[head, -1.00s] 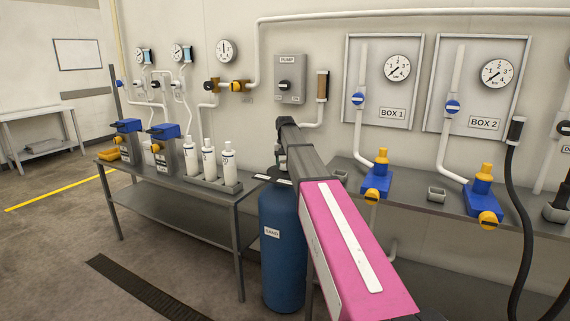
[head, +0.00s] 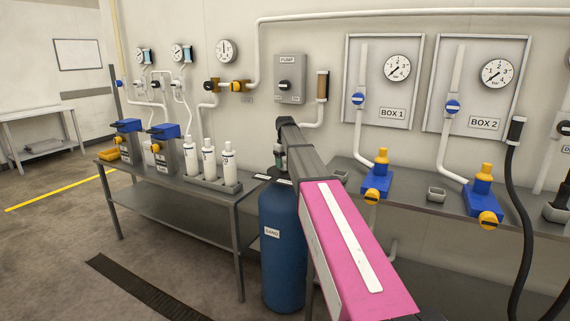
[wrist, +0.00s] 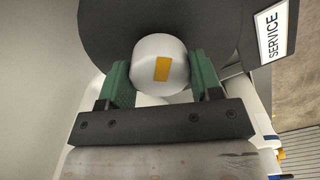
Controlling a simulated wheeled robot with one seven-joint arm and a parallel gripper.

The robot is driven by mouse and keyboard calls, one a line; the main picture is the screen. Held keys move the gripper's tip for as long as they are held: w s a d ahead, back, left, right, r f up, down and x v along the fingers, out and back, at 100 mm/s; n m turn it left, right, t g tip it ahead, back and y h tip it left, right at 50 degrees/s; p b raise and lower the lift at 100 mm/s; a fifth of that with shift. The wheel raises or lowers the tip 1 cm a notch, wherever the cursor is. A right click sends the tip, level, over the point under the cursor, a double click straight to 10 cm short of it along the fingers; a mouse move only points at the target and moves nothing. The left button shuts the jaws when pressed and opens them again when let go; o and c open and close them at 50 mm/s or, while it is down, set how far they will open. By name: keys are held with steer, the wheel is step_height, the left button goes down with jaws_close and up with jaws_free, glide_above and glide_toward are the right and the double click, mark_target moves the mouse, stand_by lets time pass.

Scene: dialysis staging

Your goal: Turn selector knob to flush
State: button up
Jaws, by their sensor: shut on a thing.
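The selector knob (wrist: 160,65) is a round white knob with a yellow mark on its face, seen close up in the wrist view. It sits in front of a large dark round body. My gripper (wrist: 161,80) has its green fingers on either side of the knob and is shut on it. A SERVICE label (wrist: 277,32) is right of the knob; no flush label is readable. In the head view my gripper (head: 280,158) is above the blue SAND tank (head: 281,245), and my arm hides the knob there.
A steel bench (head: 170,190) with white bottles (head: 209,158) and blue-topped containers stands left of the tank. Blue and yellow fittings (head: 377,180) sit on a shelf at right, below the BOX 1 panel (head: 385,80). A black hose (head: 527,220) hangs far right. Floor at left is open.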

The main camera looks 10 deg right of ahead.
mark_target(285, 162)
stand_by(0.4)
steer(key=o, duration=0.9)
steer(key=shift+r, duration=0.1)
step_height(285, 162, up, 11)
steer(key=shift+f, duration=0.2)
